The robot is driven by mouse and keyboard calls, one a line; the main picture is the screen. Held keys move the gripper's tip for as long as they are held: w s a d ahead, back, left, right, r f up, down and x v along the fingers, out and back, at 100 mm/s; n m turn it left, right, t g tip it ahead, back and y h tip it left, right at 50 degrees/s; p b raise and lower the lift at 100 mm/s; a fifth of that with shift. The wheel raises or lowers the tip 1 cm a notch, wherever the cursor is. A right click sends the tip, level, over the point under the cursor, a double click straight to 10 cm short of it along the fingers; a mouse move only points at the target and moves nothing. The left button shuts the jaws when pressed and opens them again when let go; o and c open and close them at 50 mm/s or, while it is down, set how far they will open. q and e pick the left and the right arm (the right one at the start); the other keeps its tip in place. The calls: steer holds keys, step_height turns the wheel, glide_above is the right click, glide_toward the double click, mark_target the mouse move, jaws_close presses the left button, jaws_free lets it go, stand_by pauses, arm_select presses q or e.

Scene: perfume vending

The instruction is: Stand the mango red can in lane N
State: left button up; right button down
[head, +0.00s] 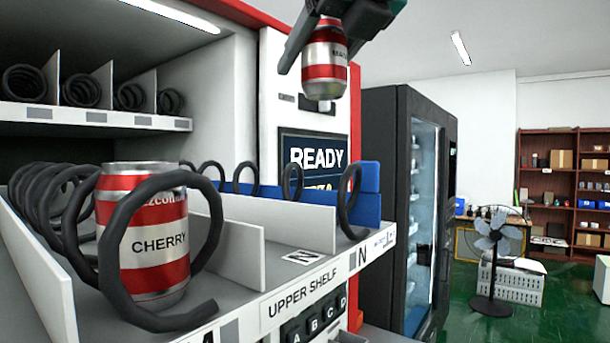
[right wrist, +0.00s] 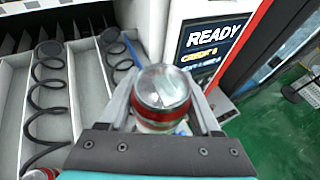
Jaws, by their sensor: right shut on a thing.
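The mango red can (head: 324,60), red and silver with a partly hidden label reading "MA", hangs upright in my right gripper (head: 318,42) at the top of the head view. In the right wrist view its silver top (right wrist: 162,90) shows between the two fingers of the gripper (right wrist: 163,105). The can is held above and apart from the shelf. Lane N (head: 300,257), marked by an N tag and an N on the shelf edge, is beneath it, at the right end of the upper shelf, with a black coil (head: 349,200) and blue side wall. My left gripper is not visible.
A red and silver cherry can (head: 142,245) stands inside a coil in the lane at left. White dividers (head: 287,222) stand between lanes. The machine's READY screen (head: 312,158) is behind lane N. A dark vending machine (head: 405,200) stands to the right.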

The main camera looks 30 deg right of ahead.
steer(key=shift+f+b, duration=0.65)
steer(key=shift+f, duration=5.8)
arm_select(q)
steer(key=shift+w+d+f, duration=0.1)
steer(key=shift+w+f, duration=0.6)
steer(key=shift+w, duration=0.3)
arm_select(e)
steer(key=shift+a, duration=0.1)
steer(key=shift+f+b, duration=0.6)
steer(key=shift+b, duration=0.4)
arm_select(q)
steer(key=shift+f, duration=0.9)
arm_select(e)
steer(key=shift+c, duration=1.8)
jaws_free()
steer(key=shift+r, duration=0.1)
